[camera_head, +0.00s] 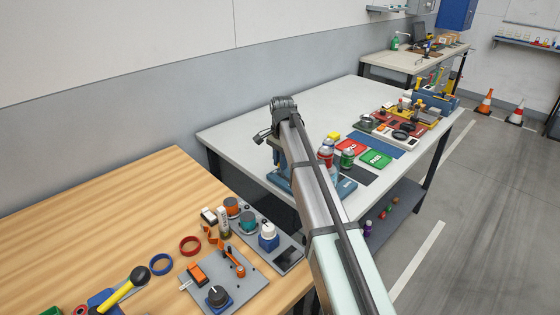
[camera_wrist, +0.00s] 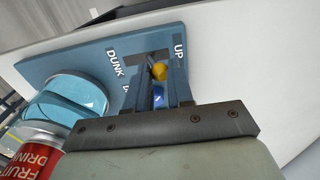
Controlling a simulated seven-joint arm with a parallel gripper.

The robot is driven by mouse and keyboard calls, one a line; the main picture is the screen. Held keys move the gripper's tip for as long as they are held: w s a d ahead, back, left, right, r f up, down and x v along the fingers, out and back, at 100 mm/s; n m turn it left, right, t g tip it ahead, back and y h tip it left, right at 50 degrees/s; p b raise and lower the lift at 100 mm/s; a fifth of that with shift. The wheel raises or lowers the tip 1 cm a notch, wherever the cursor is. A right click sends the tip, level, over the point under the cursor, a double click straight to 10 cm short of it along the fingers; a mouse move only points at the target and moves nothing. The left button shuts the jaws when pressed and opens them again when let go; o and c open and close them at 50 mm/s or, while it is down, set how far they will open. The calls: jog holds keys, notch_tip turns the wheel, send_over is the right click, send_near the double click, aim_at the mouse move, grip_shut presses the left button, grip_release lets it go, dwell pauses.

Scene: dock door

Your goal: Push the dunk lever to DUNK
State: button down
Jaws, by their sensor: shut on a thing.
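In the wrist view, a blue panel (camera_wrist: 45,68) carries a DUNK label on the left and an UP label on the right. The dunk lever (camera_wrist: 158,72), with a yellow tip, stands between these labels. My gripper (camera_wrist: 163,82) is shut on the lever, one finger on each side of it. The lower part of the lever is mostly hidden by the fingers and wrist. In the head view, my arm covers much of the blue dunk station, whose base (camera_head: 347,187) shows beside the arm on the grey table.
A round blue tank (camera_wrist: 72,100) and a red fruit drink can (camera_wrist: 42,138) are close left of my gripper. The grey table's back left (camera_head: 245,130) is clear.

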jog(key=shift+s+d+t+y, duration=0.55)
jog(key=shift+s+t+y, duration=0.15)
jog(key=shift+s, duration=0.05)
jog(key=shift+s+d+r+t+y, duration=0.1)
jog(key=shift+s+d+t+y, duration=0.2)
jog(key=shift+t+y, duration=0.3)
jog(key=shift+w, duration=0.1)
jog(key=c, duration=1)
grip_release()
jog(key=shift+r, duration=0.1)
jog(key=v, duration=1.3)
jog(key=shift+d+r, duration=0.2)
jog(key=shift+r, duration=0.1)
